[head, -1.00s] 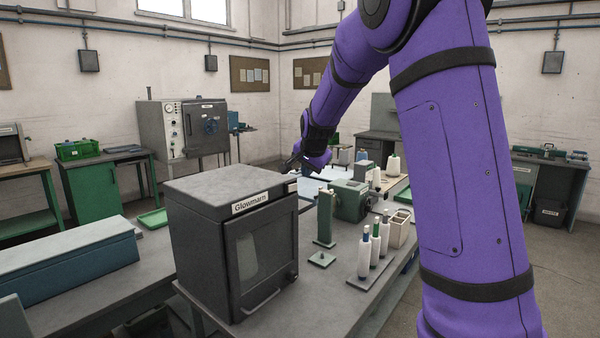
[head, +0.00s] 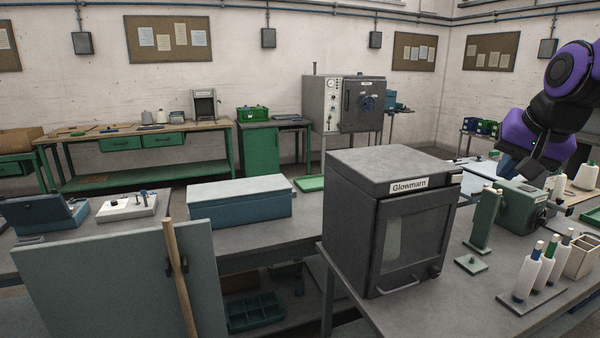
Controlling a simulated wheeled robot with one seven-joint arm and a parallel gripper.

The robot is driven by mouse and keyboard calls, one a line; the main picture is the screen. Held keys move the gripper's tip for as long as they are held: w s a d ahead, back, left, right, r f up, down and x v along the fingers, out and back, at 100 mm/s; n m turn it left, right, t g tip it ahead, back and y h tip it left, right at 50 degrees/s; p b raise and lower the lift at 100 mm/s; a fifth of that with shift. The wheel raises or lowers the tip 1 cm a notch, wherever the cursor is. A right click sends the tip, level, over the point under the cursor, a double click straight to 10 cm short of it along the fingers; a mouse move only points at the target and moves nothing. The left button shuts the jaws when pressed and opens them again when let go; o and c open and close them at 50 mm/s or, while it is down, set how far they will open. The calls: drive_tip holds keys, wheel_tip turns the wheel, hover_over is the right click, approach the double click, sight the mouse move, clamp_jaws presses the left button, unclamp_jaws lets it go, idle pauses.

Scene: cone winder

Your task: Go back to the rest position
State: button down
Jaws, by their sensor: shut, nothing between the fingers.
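My gripper (head: 507,165) is at the right of the head view, at the end of my purple and black arm. It hangs above the back of the right-hand bench, behind the green winder body. It appears shut and empty; its fingertips are small and dark and hard to make out. My arm is folded at the right edge of the view, partly out of the picture.
A dark Glowmarn cabinet (head: 385,225) stands on the bench. Right of it are a green post (head: 484,222), a green winder unit (head: 520,205) and several white bobbins (head: 528,272). A blue-grey box (head: 240,203) lies left. A grey panel (head: 110,290) stands in front.

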drive_tip(key=s+a+f+n, duration=0.1)
drive_tip(key=s+a+n, duration=0.1)
drive_tip(key=s, duration=0.7)
drive_tip(key=s+a+f+n+g, duration=0.1)
drive_tip(key=s+a+f+n, duration=0.1)
drive_tip(key=s, duration=0.7)
drive_tip(key=shift+a+n, duration=0.7)
drive_tip(key=shift+n, duration=0.3)
